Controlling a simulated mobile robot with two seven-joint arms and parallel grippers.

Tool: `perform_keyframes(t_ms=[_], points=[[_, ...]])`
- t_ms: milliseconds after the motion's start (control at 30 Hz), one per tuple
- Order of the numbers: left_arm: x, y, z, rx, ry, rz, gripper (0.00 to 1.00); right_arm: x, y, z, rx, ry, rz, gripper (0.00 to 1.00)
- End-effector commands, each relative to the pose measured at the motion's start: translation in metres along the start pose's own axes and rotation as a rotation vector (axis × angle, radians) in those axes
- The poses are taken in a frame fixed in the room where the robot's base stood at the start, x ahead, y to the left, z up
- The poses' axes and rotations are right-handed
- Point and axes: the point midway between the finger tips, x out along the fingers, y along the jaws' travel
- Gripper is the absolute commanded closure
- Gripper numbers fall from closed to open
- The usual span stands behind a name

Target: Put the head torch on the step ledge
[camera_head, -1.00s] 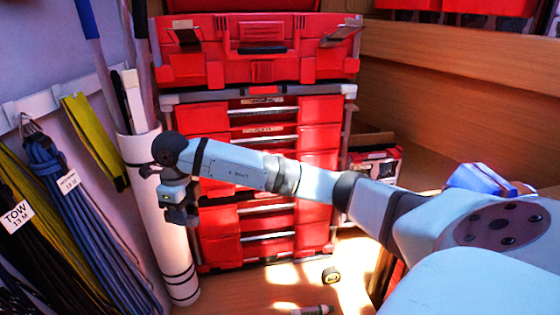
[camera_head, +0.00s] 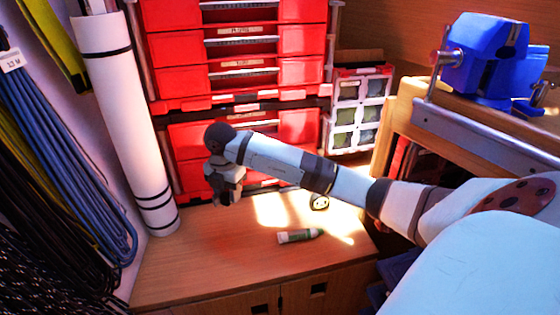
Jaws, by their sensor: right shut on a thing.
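My right gripper (camera_head: 225,197) hangs pointing down at the end of my arm, left of the middle, over the back of a low wooden ledge (camera_head: 220,260), which looks like the step ledge. It is shut on a small dark thing, mostly hidden by the fingers. I cannot tell from its shape whether this is the head torch. No other thing in view is clearly a head torch. My left gripper is not in view.
A green and white tube (camera_head: 298,236) and a small round dark object (camera_head: 319,201) lie on the ledge. A white roll (camera_head: 125,120) stands at left beside hanging coiled lines (camera_head: 60,150). Red drawers (camera_head: 295,75) stand behind. A blue vise (camera_head: 490,60) sits on a bench at right.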

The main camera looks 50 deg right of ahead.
Motion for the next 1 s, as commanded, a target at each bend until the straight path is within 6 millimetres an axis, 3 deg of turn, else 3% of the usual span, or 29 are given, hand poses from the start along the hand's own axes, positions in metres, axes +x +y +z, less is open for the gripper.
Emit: perform_keyframes(t_ms=[267, 633, 800, 1000], points=[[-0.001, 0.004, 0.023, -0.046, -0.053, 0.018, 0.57, 0.037, -0.001, 0.0, 0.111, 0.001, -0.003, 0.86], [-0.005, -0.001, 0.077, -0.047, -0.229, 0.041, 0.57, 0.136, -0.002, 0.001, 0.108, 0.001, -0.003, 0.86], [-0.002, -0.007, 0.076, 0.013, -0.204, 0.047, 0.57, 0.163, -0.001, 0.001, 0.107, 0.001, -0.001, 0.86], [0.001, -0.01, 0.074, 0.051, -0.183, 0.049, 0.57, 0.174, -0.001, 0.001, 0.106, 0.0, 0.0, 0.86]])
